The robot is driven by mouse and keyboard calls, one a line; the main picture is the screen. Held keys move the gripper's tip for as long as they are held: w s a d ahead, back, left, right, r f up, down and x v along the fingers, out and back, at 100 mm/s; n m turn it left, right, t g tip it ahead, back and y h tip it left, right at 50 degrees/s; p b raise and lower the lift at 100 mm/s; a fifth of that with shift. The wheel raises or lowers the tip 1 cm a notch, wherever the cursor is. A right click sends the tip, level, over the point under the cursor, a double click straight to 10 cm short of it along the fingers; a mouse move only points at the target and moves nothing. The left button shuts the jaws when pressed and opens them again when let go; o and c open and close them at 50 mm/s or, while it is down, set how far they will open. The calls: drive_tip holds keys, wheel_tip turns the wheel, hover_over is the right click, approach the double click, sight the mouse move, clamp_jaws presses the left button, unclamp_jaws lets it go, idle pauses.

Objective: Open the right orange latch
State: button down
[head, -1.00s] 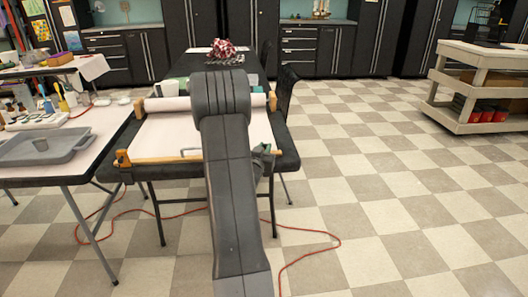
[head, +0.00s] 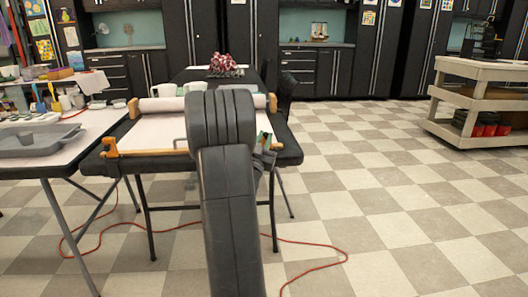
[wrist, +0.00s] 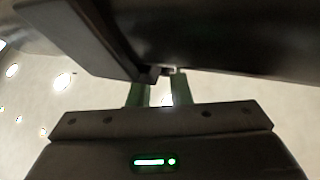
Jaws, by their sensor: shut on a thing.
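A white-topped work surface with a pale roll (head: 160,104) at its back and a wooden front bar (head: 150,153) stands on a dark table. An orange latch (head: 110,147) sits at its front left corner. My gripper (head: 266,143) is at the front right corner, partly hidden behind my arm. The right orange latch is mostly hidden there. In the wrist view the two green fingers (wrist: 159,90) of my gripper are close together on a small dark part (wrist: 160,73) under a large dark edge. Its colour is too dark to tell; by its place it seems to be that latch.
A side table with a grey tray (head: 40,142) stands close at the left. A wooden shelf cart (head: 470,137) stands at the right. A red cord (head: 320,268) lies on the floor around the table legs. The checkered floor at right is clear.

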drive_tip(key=shift+s+m+t+h+b, duration=0.1)
drive_tip(key=shift+m+t+h+b, duration=0.2)
drive_tip(key=shift+b, duration=0.55)
drive_tip(key=c, duration=1.3)
unclamp_jaws()
drive_tip(key=p+v, duration=0.1)
drive_tip(key=v, duration=1.2)
drive_tip(key=shift+s+a+f+p, duration=0.15)
drive_tip(key=shift+s+f+p, duration=0.1)
drive_tip(key=shift+s+p, duration=0.05)
drive_tip(key=shift+c, duration=0.2)
